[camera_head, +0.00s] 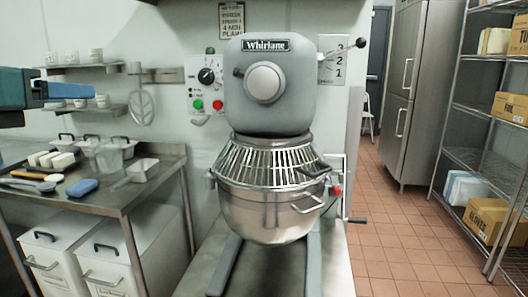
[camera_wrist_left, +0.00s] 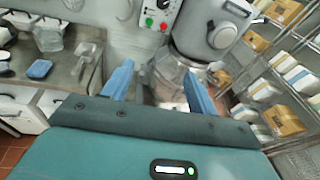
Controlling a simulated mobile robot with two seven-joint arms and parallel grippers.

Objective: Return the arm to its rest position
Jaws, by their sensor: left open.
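My left gripper (camera_head: 84,91) comes in from the left edge of the head view, raised above the steel worktable and pointing right, in front of the wall shelves. In the left wrist view its two blue fingers (camera_wrist_left: 158,70) stand wide apart with nothing held between them. The large mixer (camera_head: 268,85) stands upright in the middle of the head view, well to the right of the gripper. The mixer also shows beyond the fingers in the wrist view (camera_wrist_left: 212,35). My right gripper is not in view.
The steel worktable (camera_head: 115,196) holds a blue sponge (camera_head: 82,187), a clear jug (camera_head: 109,158) and several utensils. Small wall shelves (camera_head: 95,111) with cups are behind the gripper. A wire rack (camera_head: 470,158) with boxes stands at the right. The tiled floor (camera_head: 400,255) before it is clear.

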